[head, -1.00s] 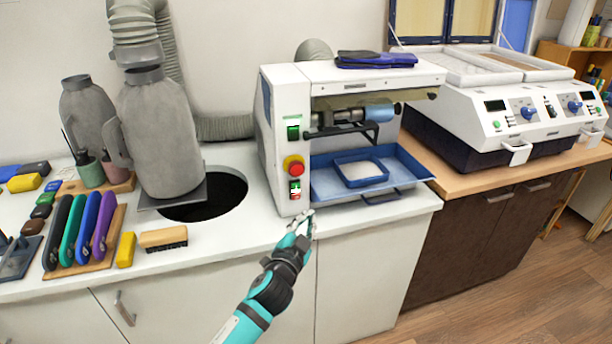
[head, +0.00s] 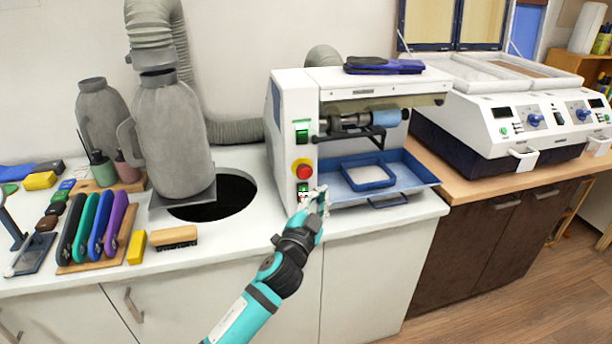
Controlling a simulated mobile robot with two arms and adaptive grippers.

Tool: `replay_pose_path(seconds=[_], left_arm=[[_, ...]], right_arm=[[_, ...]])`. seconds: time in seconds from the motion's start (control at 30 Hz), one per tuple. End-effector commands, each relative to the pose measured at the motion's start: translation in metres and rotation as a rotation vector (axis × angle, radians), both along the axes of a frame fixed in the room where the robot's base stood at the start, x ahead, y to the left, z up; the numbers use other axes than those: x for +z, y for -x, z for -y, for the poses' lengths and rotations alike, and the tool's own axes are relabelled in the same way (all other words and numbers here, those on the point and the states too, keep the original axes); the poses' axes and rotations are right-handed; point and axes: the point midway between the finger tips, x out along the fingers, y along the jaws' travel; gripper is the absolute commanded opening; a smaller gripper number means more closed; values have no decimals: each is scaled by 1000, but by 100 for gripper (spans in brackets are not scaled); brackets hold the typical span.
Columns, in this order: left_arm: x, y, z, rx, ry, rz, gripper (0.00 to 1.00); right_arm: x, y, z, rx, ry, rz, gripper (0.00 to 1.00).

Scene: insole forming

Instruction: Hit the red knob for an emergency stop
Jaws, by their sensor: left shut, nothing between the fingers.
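The red knob (head: 304,171) is a round red button on a yellow base, on the front of the white machine (head: 291,120). Below it is a small switch with green and red parts, partly covered by my gripper. My left gripper (head: 322,190) is shut and empty. In the picture it is just below and to the right of the red knob, with a small gap between them. I cannot tell how far in front of the machine's face the fingertips are. My right gripper is not in view.
A blue tray (head: 418,177) juts from the machine, right of my gripper. Grey dust canisters (head: 170,130) and a round dark hole (head: 228,200) are to the left. Several colored-handled tools (head: 92,225) lie on the counter. A white double unit (head: 500,85) stands right.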

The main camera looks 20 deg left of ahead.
Motion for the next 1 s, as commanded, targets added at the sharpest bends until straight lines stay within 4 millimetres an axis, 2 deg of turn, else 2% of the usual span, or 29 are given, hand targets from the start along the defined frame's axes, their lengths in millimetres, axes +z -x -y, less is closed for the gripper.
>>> replay_pose_path(seconds=[0.3,0.5,1.0], left_arm=[[0,-38,-27,2,-1,1,0],[0,-53,-36,1,-1,0,0],[1,-57,-40,1,1,1,0]], right_arm=[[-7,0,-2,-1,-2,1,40],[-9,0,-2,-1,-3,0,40],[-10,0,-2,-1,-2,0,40]])
